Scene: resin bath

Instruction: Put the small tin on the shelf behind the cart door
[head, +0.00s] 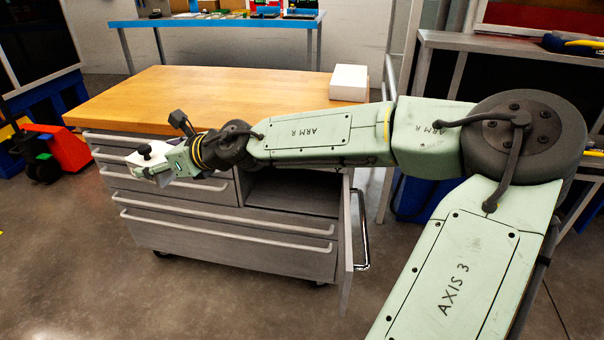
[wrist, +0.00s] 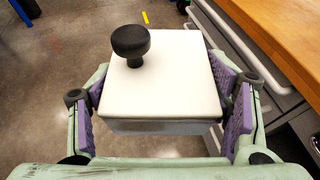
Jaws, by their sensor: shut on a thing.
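The small tin (wrist: 160,85) is a boxy container with a flat white top, a black round knob and a greyish body. My gripper (wrist: 165,100) is shut on it, with purple pads on its left and right sides. In the head view the tin (head: 146,157) is held in the air in front of the cart's upper left drawers. The cart door (head: 347,245) stands open at the right of the cart's front, its bar handle facing right. Behind it is a dark open compartment whose floor, the shelf (head: 290,196), shows partly; my arm hides its upper part.
The cart has a wooden top (head: 200,90), with a white box (head: 350,82) at its back right corner. Several grey drawers with bar handles are shut. A bench (head: 220,22) stands behind, and a red and black machine (head: 62,148) at left. The floor in front is clear.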

